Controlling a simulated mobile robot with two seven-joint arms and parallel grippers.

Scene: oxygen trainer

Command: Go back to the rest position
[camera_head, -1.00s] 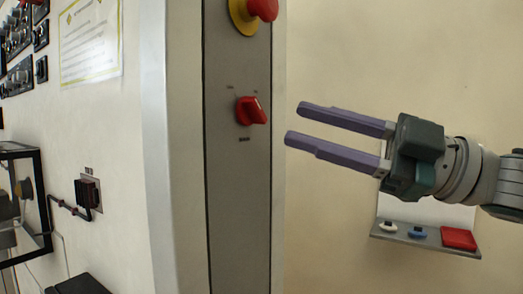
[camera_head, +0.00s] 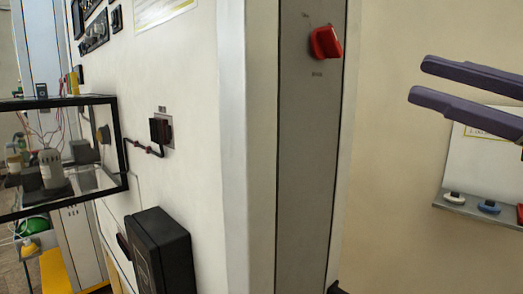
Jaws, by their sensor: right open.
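My right gripper (camera_head: 417,80) is at the right edge of the head view. Its two purple fingers point left and stand apart, with nothing between them. The rest of that arm is cut off by the frame edge. A red rotary knob (camera_head: 325,42) sits on the grey panel (camera_head: 308,160) of the column, to the left of the fingertips. In the picture a clear gap lies between the fingertips and the knob. My left gripper does not show.
A small shelf (camera_head: 471,208) with white, blue and red items is below the right gripper. At left are a black-framed glass case (camera_head: 122,150), a wall socket with a plug (camera_head: 160,132) and a black box (camera_head: 163,250). Pale wall lies between column and shelf.

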